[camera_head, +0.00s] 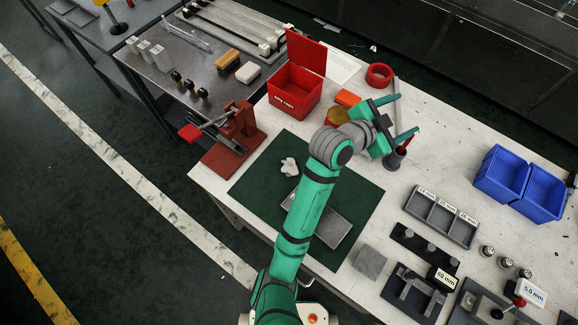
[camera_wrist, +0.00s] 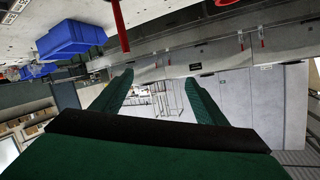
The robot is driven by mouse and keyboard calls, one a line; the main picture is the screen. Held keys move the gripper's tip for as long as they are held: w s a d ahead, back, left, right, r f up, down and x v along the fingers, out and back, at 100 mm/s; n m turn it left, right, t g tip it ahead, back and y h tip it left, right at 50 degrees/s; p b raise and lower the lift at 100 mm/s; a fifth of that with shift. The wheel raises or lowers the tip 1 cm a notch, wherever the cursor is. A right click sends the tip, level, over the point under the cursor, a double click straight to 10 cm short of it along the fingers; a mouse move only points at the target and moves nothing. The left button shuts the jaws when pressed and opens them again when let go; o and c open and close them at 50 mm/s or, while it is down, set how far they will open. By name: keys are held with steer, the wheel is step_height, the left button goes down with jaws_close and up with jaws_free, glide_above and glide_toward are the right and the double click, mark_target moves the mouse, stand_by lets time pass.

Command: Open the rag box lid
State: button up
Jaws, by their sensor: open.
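The red rag box (camera_head: 287,98), with white lettering on its front, stands on the white bench in the head view. Its red lid (camera_head: 306,52) is raised and stands up at the back edge, so the inside of the box shows. My gripper (camera_head: 404,116) is to the right of the box, apart from it, above the bench. Its two teal fingers are spread, with nothing seen between them. In the wrist view my gripper (camera_wrist: 160,88) shows both green fingers apart, with only distant background between them. The rag box is not in the wrist view.
A crumpled white rag (camera_head: 289,166) and a grey plate (camera_head: 325,215) lie on the green mat (camera_head: 255,190). A red lever tool (camera_head: 233,135) stands left of it. A red tape roll (camera_head: 379,75) lies right of the box. Blue bins (camera_head: 540,192) stand at the right.

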steer(key=m+g, duration=0.1)
steer(key=m, duration=0.1)
steer(key=m+g+y, duration=0.7)
steer(key=m+y, duration=0.1)
steer(key=y, duration=0.4)
glide_toward(289, 166)
steer(key=shift+w+d+f, duration=0.1)
steer(key=shift+f, duration=2.15)
steer(key=shift+w+d+f, duration=0.1)
steer(key=shift+f, duration=2.15)
steer(key=c, duration=1.2)
steer(key=shift+c, duration=0.2)
